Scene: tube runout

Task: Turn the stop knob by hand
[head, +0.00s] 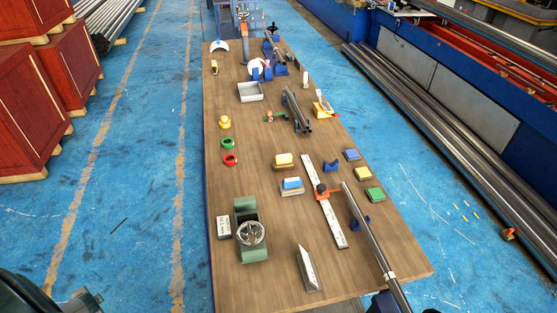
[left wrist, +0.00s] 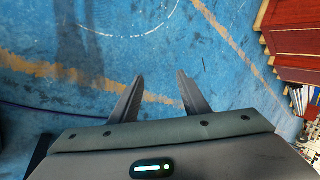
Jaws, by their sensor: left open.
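The stop (head: 324,191), orange with a dark knob on top, sits on a long white graduated rail (head: 336,224) in the middle right of the table. The knob is small here, and its turn position cannot be read. My right gripper cannot be made out in these views.
A long steel tube (head: 368,237) lies right of the rail, over a blue V-block (head: 361,221).

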